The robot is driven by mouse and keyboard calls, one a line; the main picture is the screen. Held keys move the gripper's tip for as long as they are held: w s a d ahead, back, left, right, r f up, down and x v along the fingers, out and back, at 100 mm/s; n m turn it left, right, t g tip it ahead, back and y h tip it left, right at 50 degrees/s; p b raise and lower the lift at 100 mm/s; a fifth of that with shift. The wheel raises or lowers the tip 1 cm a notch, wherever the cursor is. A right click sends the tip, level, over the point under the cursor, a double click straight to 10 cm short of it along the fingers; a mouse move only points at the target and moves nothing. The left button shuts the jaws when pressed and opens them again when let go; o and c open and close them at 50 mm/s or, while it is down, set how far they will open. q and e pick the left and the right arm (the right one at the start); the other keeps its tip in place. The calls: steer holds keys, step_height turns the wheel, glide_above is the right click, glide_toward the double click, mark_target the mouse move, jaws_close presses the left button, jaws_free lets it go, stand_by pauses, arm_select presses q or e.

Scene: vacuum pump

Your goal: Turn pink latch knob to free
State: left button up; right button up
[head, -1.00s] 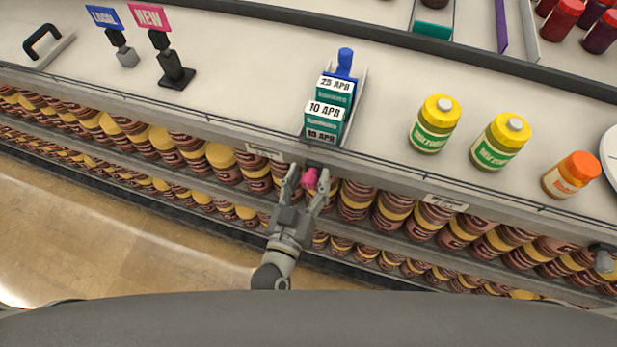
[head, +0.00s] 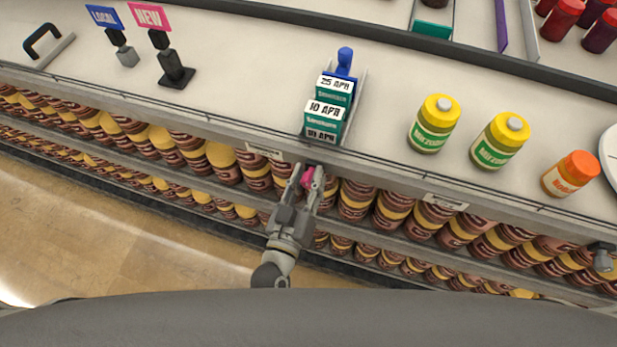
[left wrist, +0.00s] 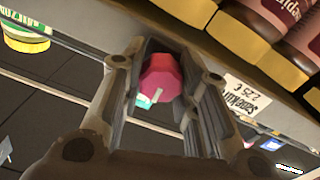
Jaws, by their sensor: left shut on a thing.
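The pink latch knob (head: 307,178) sits at the front edge of the shelf, below the row of dated boxes. My left gripper (head: 308,176) is shut on it, one finger on each side. In the left wrist view the pink knob (left wrist: 160,79) shows between the two fingers of my left gripper (left wrist: 170,75), with a small pale mark on its face. The latch behind the knob is mostly hidden.
Dated teal boxes (head: 326,112) stand in a narrow tray with a blue pusher (head: 345,60). Yellow-lidded jars (head: 434,123) and an orange-lidded jar (head: 571,175) stand to the right. Sign stands (head: 172,68) are at the left. Packed jars (head: 356,200) fill the shelf below.

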arm_select(q)
steer(key=n, duration=0.7)
steer(key=shift+n, duration=0.4)
steer(key=n, duration=0.4)
steer(key=shift+a+f+n, duration=0.1)
steer(key=shift+f+n, duration=0.05)
steer(key=shift+n, duration=0.15)
steer(key=n+b, duration=0.1)
steer(key=n, duration=0.3)
steer(key=shift+n, duration=0.3)
steer(key=o, duration=1)
steer(key=v, duration=1.2)
